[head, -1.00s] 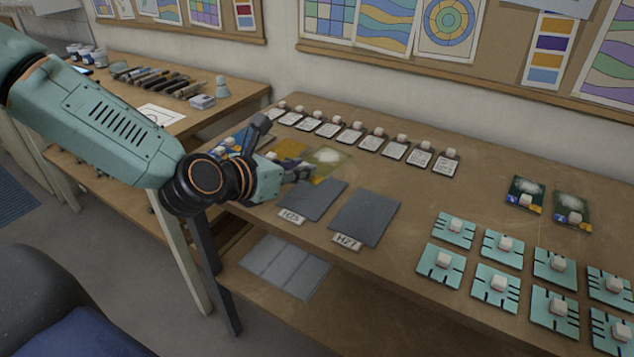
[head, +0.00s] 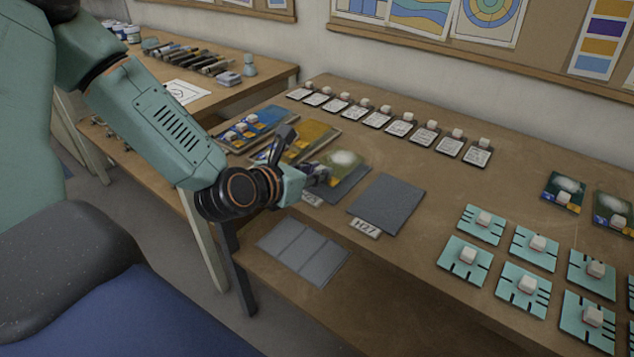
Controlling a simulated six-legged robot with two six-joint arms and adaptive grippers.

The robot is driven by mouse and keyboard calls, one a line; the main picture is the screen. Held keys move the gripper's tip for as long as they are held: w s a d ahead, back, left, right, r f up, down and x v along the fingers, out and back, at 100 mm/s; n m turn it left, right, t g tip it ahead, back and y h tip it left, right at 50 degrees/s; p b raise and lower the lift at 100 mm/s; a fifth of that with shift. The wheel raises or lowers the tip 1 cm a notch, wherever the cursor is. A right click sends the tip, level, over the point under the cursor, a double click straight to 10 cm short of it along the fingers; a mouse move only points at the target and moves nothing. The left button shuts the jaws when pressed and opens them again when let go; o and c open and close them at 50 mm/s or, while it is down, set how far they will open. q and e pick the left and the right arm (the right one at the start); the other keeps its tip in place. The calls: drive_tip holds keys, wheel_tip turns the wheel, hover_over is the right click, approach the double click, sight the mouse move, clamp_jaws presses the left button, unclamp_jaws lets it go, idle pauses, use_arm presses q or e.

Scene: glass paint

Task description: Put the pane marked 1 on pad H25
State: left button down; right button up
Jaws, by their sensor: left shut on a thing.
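My left gripper (head: 320,175) is shut on a green pane (head: 352,168) with a pale white patch. Its fingers cover the pane's near left part, and I see no number on it. The pane overlaps the left dark grey pad (head: 346,190), whose label (head: 311,198) is partly hidden by my gripper. I cannot tell whether the pane touches this pad or hangs just above it. The right pad (head: 385,208), labelled H27, is bare. My right gripper is not in view.
A yellow pane (head: 308,135) and a blue pane (head: 252,124) lie left of the held pane. A row of white cards (head: 400,128) with knobs runs behind. Teal tiles (head: 468,258) and two dark green panes (head: 564,192) stand at the right.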

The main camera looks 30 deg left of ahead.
use_arm(q)
drive_tip(key=shift+a+f, duration=0.1)
drive_tip(key=shift+f, duration=0.85)
drive_tip(key=shift+d+r, duration=0.25)
drive_tip(key=shift+d, duration=0.2)
drive_tip(key=shift+a+f+b, duration=0.3)
drive_tip(key=shift+b, duration=0.1)
drive_tip(key=c, duration=1.5)
unclamp_jaws()
drive_tip(key=shift+a, duration=0.1)
drive_tip(key=shift+c, duration=0.2)
drive_tip(key=o, duration=0.3)
drive_tip(key=shift+d+r, duration=0.1)
drive_tip(key=shift+d, duration=0.2)
drive_tip(key=shift+o, duration=0.2)
drive_tip(key=shift+a, duration=0.1)
drive_tip(key=shift+a, duration=0.1)
